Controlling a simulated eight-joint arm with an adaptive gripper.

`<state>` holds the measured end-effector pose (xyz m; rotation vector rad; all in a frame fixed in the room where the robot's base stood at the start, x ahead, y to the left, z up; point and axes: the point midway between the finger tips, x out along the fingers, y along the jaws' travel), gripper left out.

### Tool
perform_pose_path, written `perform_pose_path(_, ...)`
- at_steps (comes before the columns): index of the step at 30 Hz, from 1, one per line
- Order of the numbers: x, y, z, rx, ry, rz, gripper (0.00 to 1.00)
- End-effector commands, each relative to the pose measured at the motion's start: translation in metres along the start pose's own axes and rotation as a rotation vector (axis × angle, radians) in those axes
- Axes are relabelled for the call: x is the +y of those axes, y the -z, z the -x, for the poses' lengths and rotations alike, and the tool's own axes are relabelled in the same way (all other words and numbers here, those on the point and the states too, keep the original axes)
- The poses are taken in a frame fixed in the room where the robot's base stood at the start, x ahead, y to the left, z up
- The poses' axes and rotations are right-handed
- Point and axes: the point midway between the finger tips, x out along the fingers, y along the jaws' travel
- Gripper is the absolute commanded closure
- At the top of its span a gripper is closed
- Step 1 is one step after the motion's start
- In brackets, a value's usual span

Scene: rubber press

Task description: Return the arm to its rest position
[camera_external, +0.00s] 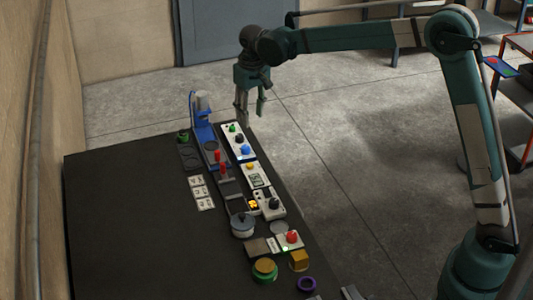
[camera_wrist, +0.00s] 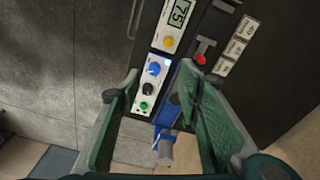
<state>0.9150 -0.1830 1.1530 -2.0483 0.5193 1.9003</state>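My gripper (camera_external: 250,105) hangs from the arm near the far right edge of the black table (camera_external: 110,220), above the white control box with green, black and blue knobs (camera_external: 238,142). In the wrist view my gripper (camera_wrist: 165,90) has its two green fingers spread wide apart with nothing between them touching. The arm is raised and reaches left from its base at the right. Through the fingers the wrist view shows the knob box (camera_wrist: 150,84) and part of the blue press (camera_wrist: 168,115).
The blue press (camera_external: 203,122) stands left of the knob box. The table's left part is clear.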

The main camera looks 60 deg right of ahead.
Motion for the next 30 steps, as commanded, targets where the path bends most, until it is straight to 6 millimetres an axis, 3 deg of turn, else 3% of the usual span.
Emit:
perform_pose_path(15,-0.003,-0.086,0.062,0.091,0.036,0.082,0.64)
perform_pose_path(30,0.001,-0.175,0.1,0.179,0.07,0.159,0.64)
